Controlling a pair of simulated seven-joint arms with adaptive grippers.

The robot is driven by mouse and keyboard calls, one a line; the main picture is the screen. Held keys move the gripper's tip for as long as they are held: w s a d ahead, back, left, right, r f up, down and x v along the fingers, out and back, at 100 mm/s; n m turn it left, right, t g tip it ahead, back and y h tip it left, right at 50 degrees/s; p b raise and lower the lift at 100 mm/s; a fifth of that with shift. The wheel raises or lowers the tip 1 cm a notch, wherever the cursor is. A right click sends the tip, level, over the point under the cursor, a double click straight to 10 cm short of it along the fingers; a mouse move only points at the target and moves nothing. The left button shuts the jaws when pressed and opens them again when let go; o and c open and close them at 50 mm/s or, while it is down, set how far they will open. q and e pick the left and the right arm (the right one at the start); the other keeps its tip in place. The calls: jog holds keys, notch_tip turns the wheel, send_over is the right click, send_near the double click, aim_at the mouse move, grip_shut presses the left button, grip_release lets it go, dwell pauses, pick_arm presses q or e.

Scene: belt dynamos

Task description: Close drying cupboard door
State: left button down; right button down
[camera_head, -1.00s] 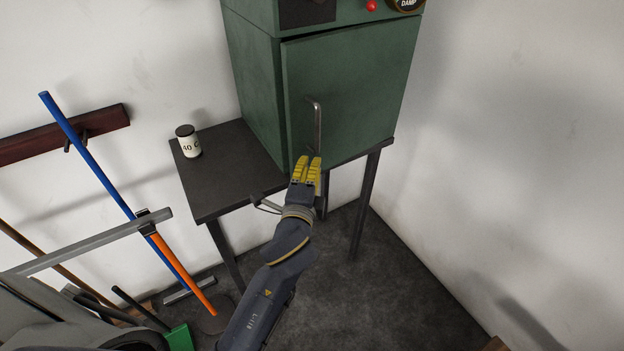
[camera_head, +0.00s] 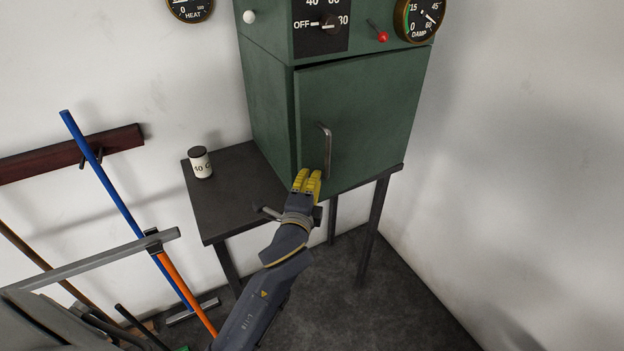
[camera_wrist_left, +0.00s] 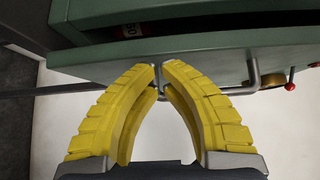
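The drying cupboard is a dark green metal box (camera_head: 268,110) on a black table. Its door (camera_head: 375,105) stands slightly ajar, with a dark gap along its top edge; the gap also shows above the door in the left wrist view (camera_wrist_left: 215,48). A grey bar handle (camera_head: 326,150) is on the door's left side. My left gripper (camera_head: 309,174) has yellow fingers and is at the door's lower left, beside the handle's lower end. In the left wrist view its fingertips (camera_wrist_left: 160,68) meet at the door with nothing clearly held. Contact is unclear. My right gripper is out of view.
A labelled jar (camera_head: 200,163) stands on the table (camera_head: 235,205) left of the cupboard. A knob panel (camera_head: 321,27), a red-tipped lever (camera_head: 382,36) and a damp gauge (camera_head: 419,18) sit above the door. Brooms lean at the left. The floor (camera_head: 390,300) at right is clear.

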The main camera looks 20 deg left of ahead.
aim_at(301, 169)
pick_arm(q)
jog(key=shift+w+a, duration=0.65)
jog(key=shift+a, duration=0.3)
jog(key=shift+w+a, duration=0.6)
jog(key=shift+a, duration=0.35)
